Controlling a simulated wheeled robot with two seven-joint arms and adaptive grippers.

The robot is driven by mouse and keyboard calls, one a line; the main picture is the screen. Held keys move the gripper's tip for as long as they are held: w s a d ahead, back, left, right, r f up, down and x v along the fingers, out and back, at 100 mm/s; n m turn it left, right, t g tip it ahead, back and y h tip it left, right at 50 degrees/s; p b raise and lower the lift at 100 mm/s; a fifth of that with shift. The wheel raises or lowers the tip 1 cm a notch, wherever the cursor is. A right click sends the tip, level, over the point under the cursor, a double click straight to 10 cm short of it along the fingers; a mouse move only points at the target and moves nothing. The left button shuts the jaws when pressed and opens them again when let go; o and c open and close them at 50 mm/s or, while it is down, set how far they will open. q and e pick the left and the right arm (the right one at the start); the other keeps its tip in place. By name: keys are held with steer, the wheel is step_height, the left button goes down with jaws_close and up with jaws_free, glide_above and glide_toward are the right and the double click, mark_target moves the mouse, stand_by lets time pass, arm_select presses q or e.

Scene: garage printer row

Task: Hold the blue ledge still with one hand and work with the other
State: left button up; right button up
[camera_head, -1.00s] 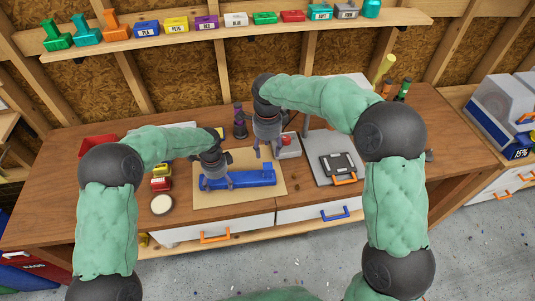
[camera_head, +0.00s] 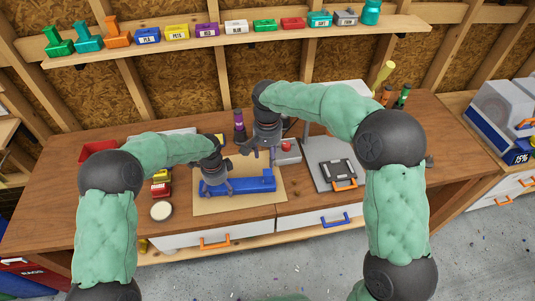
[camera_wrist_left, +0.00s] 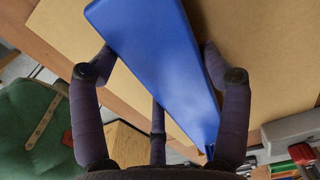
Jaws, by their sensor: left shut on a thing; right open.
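The blue ledge (camera_head: 255,185) lies on a tan mat (camera_head: 240,206) on the wooden workbench. My left gripper (camera_head: 215,187) is over its left part and is shut on it. In the left wrist view the blue ledge (camera_wrist_left: 160,60) runs between the fingers of my left gripper (camera_wrist_left: 160,85), with fingers along both sides. My right gripper (camera_head: 259,152) is open and empty. It hangs behind the right part of the ledge, and its fingers point down. Its exact height above the bench is hard to tell.
A grey box with a red button (camera_head: 289,152) stands right of my right gripper, and a purple-topped bottle (camera_head: 239,122) stands left of it. A grey plate (camera_head: 321,178) carries a black framed item. A round white-topped dish (camera_head: 161,210) and a red bin (camera_head: 97,150) are at left.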

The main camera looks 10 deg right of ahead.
mark_target(268, 172)
steer(key=n, duration=1.5)
steer(key=shift+f+n, duration=0.15)
steer(key=shift+n, duration=0.25)
steer(key=n, duration=0.4)
steer(key=shift+f+n, duration=0.1)
steer(key=shift+n, duration=0.3)
steer(key=shift+f, duration=6)
steer(key=shift+c, duration=0.3)
jaws_close()
steer(key=shift+o, duration=0.3)
jaws_free()
